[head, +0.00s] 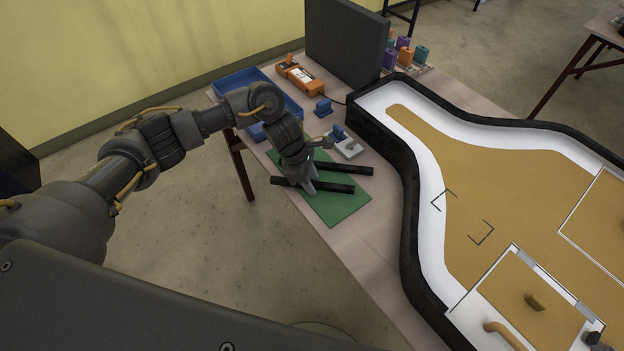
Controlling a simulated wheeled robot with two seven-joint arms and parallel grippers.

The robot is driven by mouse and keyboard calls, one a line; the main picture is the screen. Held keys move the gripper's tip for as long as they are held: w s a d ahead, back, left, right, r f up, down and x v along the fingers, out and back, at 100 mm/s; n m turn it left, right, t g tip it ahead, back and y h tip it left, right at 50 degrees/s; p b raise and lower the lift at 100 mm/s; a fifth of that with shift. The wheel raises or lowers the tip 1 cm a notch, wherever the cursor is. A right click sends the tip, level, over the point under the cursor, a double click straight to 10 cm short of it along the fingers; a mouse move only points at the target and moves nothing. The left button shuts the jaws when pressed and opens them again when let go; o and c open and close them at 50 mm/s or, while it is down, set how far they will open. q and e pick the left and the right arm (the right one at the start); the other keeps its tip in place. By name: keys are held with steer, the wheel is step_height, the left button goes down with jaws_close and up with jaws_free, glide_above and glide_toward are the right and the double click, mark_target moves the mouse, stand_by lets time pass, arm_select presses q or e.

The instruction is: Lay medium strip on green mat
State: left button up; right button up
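The green mat (346,207) lies on the table near its left edge. A dark strip (335,188) crosses over the mat, and its left end reaches past the mat's left side. A second dark strip (350,170) lies behind it, across the mat's far part. My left gripper (308,190) points down at the nearer strip, with its fingertips at the strip's middle. Whether the fingers are closed on it is too small to tell, as is whether the strip touches the mat. Which strip is the medium one is not clear. My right gripper is not in view.
A blue tray (232,82), an orange meter (298,78), a grey panel (345,42) and small blue blocks (323,106) stand behind the mat. A white plate (348,149) sits just beyond it.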

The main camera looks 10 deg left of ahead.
arm_select(q)
steer(key=b+v, duration=0.1)
steer(key=v, duration=1.1)
steer(key=shift+d, duration=0.1)
